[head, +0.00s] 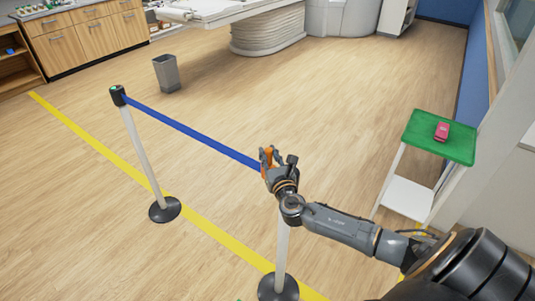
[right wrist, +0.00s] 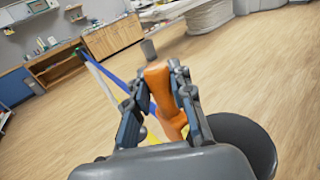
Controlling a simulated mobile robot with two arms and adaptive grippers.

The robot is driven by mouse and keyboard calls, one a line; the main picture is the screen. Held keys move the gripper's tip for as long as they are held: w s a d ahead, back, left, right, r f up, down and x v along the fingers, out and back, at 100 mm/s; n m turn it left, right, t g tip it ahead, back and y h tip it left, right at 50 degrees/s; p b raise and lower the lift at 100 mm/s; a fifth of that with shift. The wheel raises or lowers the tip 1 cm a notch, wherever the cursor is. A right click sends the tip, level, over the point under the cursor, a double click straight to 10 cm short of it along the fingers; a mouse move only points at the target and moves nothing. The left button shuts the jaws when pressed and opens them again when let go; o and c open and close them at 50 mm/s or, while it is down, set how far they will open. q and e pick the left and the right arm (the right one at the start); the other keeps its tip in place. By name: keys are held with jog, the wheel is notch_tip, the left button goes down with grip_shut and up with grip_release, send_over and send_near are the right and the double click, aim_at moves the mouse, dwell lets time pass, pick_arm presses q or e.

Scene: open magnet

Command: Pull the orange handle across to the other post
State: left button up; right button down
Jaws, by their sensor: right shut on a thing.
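The orange handle (head: 267,165) is at the end of a blue belt (head: 190,134) that stretches from the black head of the left post (head: 142,150). My right gripper (head: 272,160) is shut on the handle; its fingers close around both sides of it in the right wrist view (right wrist: 160,85). The right post (head: 282,245) stands below the gripper. The gripper and arm hide its top, so I cannot tell whether handle and post touch. My left gripper is not in view.
A yellow floor line (head: 90,138) runs past both post bases. A grey bin (head: 166,73) stands beyond the left post. A green-topped stand (head: 425,141) with a pink object (head: 442,131) is at the right. The wooden floor beyond the belt is mostly clear.

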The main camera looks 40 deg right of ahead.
jog(key=shift+s+f, duration=0.1)
jog(key=shift+f, duration=0.05)
jog(key=c, duration=1.1)
grip_release()
jog(key=shift+s+d, duration=0.1)
jog(key=shift+s+a, duration=0.2)
jog(key=shift+s, duration=0.25)
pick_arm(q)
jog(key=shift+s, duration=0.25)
pick_arm(e)
jog(key=v, duration=1.1)
jog(key=shift+s+d, duration=0.1)
jog(key=shift+s, duration=0.05)
